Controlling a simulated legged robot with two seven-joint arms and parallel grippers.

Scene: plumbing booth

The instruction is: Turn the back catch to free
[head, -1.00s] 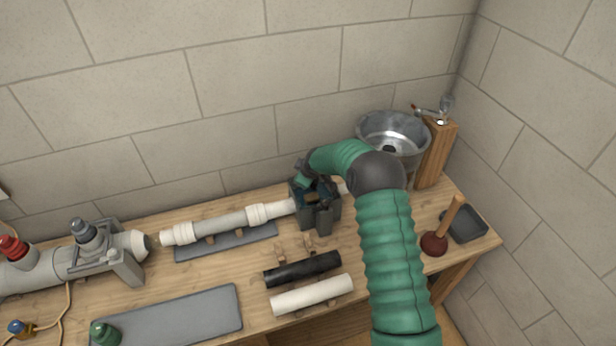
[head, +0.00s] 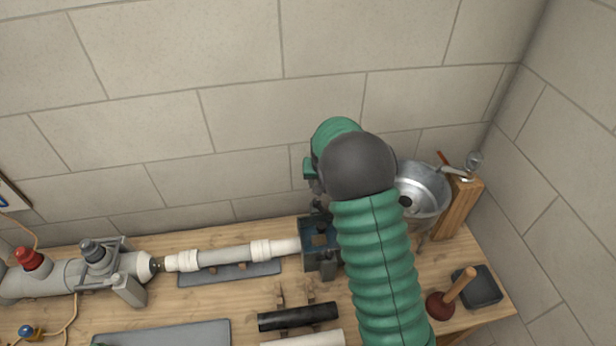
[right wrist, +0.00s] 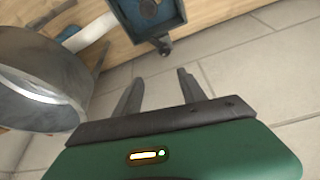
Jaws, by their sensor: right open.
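The dark teal box-shaped clamp (head: 311,257) sits around the right end of the white pipe (head: 222,257). A dark catch (head: 317,211) stands at its back edge, partly hidden by my right arm. In the right wrist view the clamp (right wrist: 146,27) is at the top, with a small dark catch (right wrist: 166,47) on the edge facing my gripper. My right gripper (right wrist: 158,78) is open and empty, its fingertips apart from that catch. In the head view the right gripper (head: 315,184) hangs above and behind the clamp, mostly hidden by the wrist. My left gripper is not in view.
A metal bowl (head: 425,190) and wooden post (head: 459,208) stand right of my arm; the bowl (right wrist: 35,85) is close in the wrist view. A black pipe (head: 297,317) lies in front. A plunger (head: 441,304) stands at right. The wall is close behind.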

